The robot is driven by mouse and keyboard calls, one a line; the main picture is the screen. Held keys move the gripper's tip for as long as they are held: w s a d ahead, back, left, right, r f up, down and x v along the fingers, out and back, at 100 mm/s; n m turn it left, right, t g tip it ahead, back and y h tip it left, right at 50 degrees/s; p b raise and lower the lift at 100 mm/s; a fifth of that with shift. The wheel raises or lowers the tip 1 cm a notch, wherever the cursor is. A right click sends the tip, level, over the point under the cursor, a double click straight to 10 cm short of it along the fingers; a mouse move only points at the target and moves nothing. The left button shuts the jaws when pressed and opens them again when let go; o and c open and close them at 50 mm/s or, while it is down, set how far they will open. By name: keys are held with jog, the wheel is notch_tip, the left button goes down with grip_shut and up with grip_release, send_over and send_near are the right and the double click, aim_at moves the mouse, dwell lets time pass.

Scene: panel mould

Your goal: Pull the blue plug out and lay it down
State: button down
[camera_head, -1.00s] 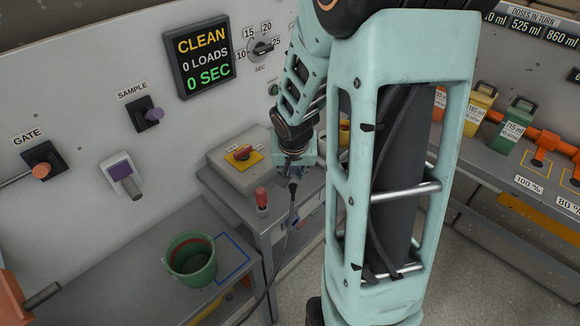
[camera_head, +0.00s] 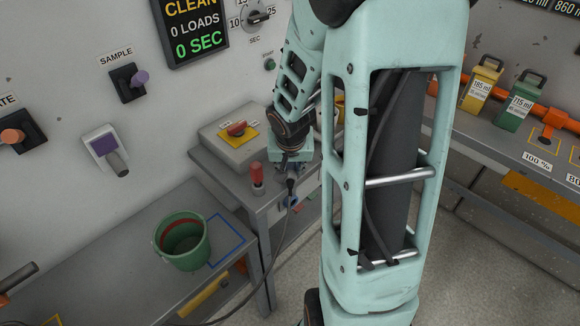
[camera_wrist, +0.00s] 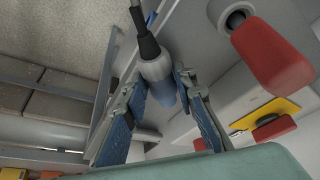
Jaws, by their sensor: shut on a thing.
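My gripper (camera_wrist: 158,80) is shut on the plug (camera_wrist: 157,72), which has a pale grey-blue body, a darker blue part toward the palm and a black cable leaving its far end. One finger is on each side of it. In the head view my gripper (camera_head: 290,165) is beside the corner of the small grey bench, mostly hidden by my own arm. The black cable (camera_head: 287,222) hangs from it toward the floor. No socket shows around the plug in the wrist view.
A red-capped post (camera_head: 257,178) stands close left of my gripper. A grey box (camera_head: 228,146) with a red and yellow switch sits behind it.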

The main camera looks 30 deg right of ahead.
jog(key=c, duration=1.5)
grip_release()
